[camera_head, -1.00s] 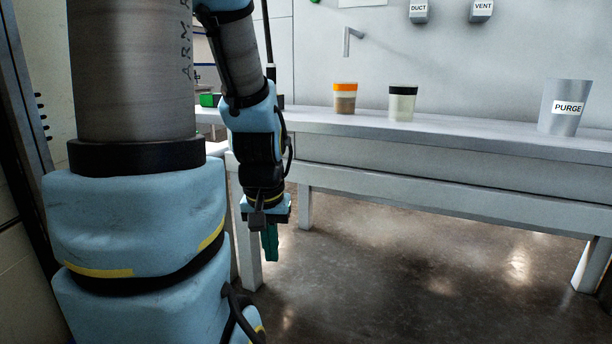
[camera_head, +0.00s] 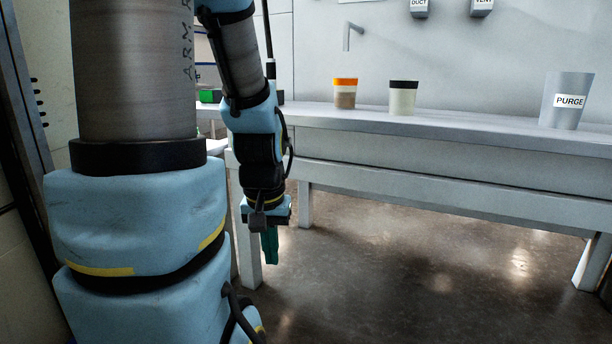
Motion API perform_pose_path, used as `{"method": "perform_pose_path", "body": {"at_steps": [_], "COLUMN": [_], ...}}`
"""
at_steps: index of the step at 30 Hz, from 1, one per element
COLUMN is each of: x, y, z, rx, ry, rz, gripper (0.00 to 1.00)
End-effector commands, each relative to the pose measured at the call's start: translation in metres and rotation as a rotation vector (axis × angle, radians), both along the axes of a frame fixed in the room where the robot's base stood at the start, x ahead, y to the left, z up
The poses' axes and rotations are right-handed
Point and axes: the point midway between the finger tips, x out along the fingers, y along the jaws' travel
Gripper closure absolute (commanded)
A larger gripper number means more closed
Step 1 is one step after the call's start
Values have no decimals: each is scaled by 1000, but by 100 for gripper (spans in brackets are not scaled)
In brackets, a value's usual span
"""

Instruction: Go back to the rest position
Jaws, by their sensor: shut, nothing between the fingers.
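My gripper (camera_head: 270,246) hangs pointing down at the end of my arm, left of the middle of the view. Its green fingers are together with nothing between them. It is in front of the bench, below the level of the bench top, and looks clear of the bench's left front leg. My arm's large blue and grey links fill the left of the view and hide what is behind them.
The grey bench (camera_head: 450,128) runs across the view. On it stand an orange-lidded jar (camera_head: 345,98), a black-lidded jar (camera_head: 402,98) and a grey PURGE cup (camera_head: 567,102). DUCT (camera_head: 419,6) and VENT (camera_head: 481,6) boxes are on the wall. The floor (camera_head: 420,250) below is clear.

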Motion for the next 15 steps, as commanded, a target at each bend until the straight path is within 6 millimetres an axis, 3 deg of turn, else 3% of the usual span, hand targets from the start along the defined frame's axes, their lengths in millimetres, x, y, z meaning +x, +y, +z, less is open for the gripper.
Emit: {"method": "perform_pose_path", "body": {"at_steps": [1,8,15], "x": [0,0,0], "y": [0,0,0], "z": [17,73,150], "rx": [0,0,0], "ry": [0,0,0], "rz": [0,0,0], "gripper": [100,100,100]}}
